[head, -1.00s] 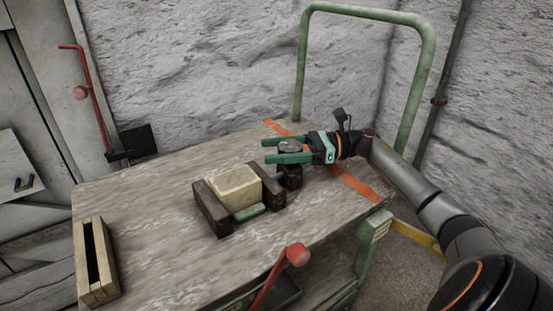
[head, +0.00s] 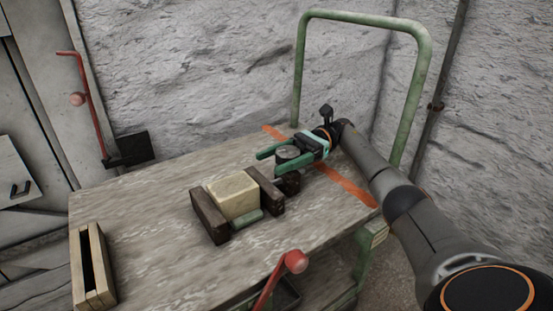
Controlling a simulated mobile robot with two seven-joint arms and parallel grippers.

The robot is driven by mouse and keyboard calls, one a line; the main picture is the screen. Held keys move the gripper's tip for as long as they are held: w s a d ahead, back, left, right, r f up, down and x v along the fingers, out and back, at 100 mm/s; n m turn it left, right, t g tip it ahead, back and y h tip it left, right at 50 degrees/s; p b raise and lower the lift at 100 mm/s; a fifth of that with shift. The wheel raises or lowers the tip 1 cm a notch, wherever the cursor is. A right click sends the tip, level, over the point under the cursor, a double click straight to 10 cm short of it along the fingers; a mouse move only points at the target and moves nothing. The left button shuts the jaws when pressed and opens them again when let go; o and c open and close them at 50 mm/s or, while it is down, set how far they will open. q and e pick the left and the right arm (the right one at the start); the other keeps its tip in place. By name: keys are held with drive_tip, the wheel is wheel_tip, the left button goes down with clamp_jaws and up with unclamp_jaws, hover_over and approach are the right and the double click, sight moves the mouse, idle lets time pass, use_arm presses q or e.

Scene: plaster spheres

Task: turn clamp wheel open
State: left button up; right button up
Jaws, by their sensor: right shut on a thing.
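The clamp on the cart top has two dark brown jaws, the left one (head: 210,216) and the right one (head: 266,189). A pale yellow block (head: 233,193) sits between them, with a small green bar (head: 246,219) in front of it. The round grey clamp wheel (head: 288,152) is to the right of the right jaw, on a dark base (head: 289,184). My right gripper (head: 270,162) reaches in from the right, with one green finger on each side of the wheel, shut on it. The fingers partly hide the wheel's rim. My left gripper is not in view.
The wooden cart top (head: 150,225) is mostly bare. A slotted wooden box (head: 92,268) stands at its left edge. A red-knobbed lever (head: 294,262) rises at the front edge. The green handle frame (head: 297,75) stands behind my right arm, and an orange stripe (head: 345,186) crosses beneath it.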

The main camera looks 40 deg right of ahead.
idle(0.3)
drive_tip(key=o, duration=1.4)
drive_tip(key=shift+r, duration=0.4)
use_arm(q)
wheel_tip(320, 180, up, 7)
drive_tip(key=p, duration=0.6)
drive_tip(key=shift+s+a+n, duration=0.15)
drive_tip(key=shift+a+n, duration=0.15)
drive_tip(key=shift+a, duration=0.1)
use_arm(e)
drive_tip(key=s+a+r, duration=0.3)
drive_tip(key=r, duration=0.1)
drive_tip(key=s+a+r, duration=0.2)
drive_tip(key=s+r, duration=0.2)
drive_tip(key=s+a+r, duration=0.3)
drive_tip(key=s+r, duration=0.1)
drive_tip(key=shift+a+r, duration=0.1)
drive_tip(key=shift+a, duration=0.25)
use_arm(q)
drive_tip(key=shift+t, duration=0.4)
use_arm(e)
drive_tip(key=shift+c, duration=0.2)
